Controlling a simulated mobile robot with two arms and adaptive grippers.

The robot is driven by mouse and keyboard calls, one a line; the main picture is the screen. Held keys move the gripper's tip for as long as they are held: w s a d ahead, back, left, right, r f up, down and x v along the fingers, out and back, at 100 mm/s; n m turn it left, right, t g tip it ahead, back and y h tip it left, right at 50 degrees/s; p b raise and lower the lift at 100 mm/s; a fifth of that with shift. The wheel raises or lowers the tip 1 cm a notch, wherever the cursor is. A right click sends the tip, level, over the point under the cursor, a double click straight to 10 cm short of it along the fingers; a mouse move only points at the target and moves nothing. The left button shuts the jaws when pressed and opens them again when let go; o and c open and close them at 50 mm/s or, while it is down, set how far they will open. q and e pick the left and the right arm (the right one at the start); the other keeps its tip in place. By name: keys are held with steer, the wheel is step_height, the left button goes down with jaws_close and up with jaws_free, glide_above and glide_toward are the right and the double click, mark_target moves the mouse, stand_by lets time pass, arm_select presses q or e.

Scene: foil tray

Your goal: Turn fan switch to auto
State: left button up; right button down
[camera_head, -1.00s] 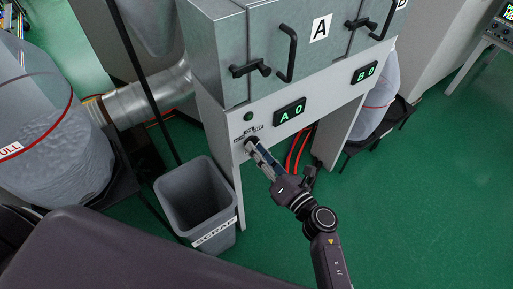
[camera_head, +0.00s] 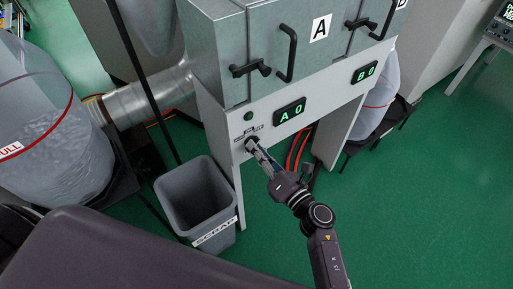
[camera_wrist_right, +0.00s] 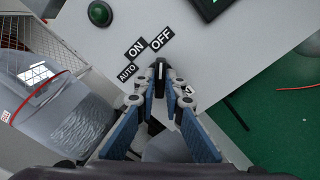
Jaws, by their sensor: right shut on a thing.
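The fan switch is a small black knob (camera_wrist_right: 160,72) on the grey front panel, with AUTO, ON and OFF labels (camera_wrist_right: 136,49) fanned above it in the right wrist view. Its pointer seems to face the OFF label (camera_wrist_right: 161,39); the fingertips partly hide it. My right gripper (camera_wrist_right: 161,84) is shut on the knob, one fingertip on each side. In the head view, the right gripper (camera_head: 254,147) reaches the panel below the same labels (camera_head: 248,131), where the fingers largely hide the knob. My left gripper is not in view.
A green button (camera_head: 248,116) and a display reading A 0 (camera_head: 290,111) are near the switch. A grey scrap bin (camera_head: 225,226) stands below left. A large clear bag (camera_head: 50,125) is at far left. Green floor (camera_head: 420,200) is open to the right.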

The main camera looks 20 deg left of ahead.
steer(key=shift+m+p, duration=3.1)
steer(key=shift+m, duration=5.7)
steer(key=shift+f, duration=0.1)
steer(key=c, duration=2)
jaws_free()
